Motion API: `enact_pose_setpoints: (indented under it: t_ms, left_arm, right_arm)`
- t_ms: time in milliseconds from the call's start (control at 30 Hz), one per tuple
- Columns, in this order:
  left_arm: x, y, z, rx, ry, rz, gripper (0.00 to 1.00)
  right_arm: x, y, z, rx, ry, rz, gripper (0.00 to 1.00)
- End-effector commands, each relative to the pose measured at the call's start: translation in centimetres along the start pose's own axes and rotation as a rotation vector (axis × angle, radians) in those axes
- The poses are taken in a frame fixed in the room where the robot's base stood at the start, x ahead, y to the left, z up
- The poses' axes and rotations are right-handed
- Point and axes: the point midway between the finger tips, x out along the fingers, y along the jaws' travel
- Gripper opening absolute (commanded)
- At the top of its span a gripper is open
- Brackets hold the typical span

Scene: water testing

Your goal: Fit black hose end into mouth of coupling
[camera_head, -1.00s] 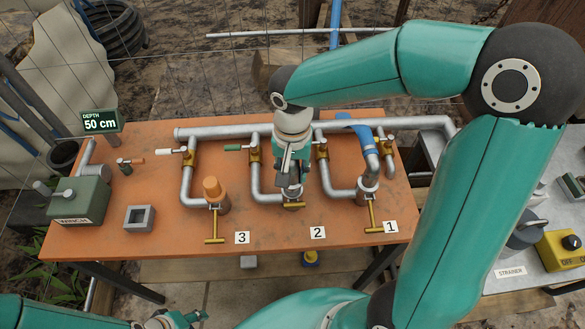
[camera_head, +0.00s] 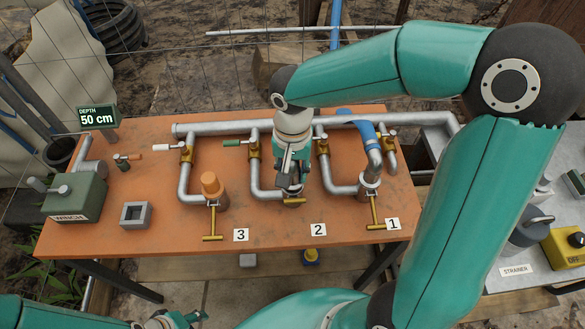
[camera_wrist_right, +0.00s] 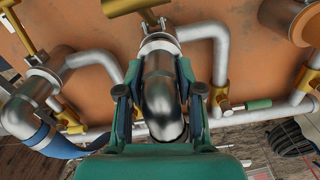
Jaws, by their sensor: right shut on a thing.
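The black hose end (camera_wrist_right: 161,98) is a dark, shiny cylinder between the fingers of my right gripper (camera_wrist_right: 160,95) in the wrist view. My right gripper is shut on it. In the head view my right gripper (camera_head: 291,172) is over the coupling at number 2, and the arm and fingers hide most of the hose. The coupling (camera_wrist_right: 157,44) is a silver collar with a brass T-handle (camera_wrist_right: 128,6). The hose end lines up with it and appears to meet its mouth; how deep it sits I cannot tell. My left gripper (camera_head: 172,320) is at the bottom edge, its jaws unclear.
The orange table (camera_head: 110,235) carries silver pipes with brass valves. A blue hose (camera_head: 366,133) sits at coupling 1, and an orange plug (camera_head: 211,185) at coupling 3. A green winch (camera_head: 75,198) and grey square block (camera_head: 136,215) stand left.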

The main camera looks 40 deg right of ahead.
Motion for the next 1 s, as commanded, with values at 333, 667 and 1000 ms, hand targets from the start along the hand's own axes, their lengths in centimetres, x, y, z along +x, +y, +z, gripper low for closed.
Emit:
enact_pose_setpoints:
  t_ms: [333, 667, 1000]
  left_arm:
    - [0.9, -0.3, 0.0, 0.000, 0.000, 0.000, 0.40]
    - [0.9, -0.3, 0.0, 0.000, 0.000, 0.000, 0.40]
    - [0.0, 0.0, 0.0, 0.000, 0.000, 0.000, 0.40]
  right_arm:
    - [1.0, 0.0, 0.0, 0.000, 0.000, 0.000, 0.00]
    - [1.1, 0.0, 0.0, 0.000, 0.000, 0.000, 0.00]
    - [-0.3, 0.0, 0.0, 0.000, 0.000, 0.000, 0.00]
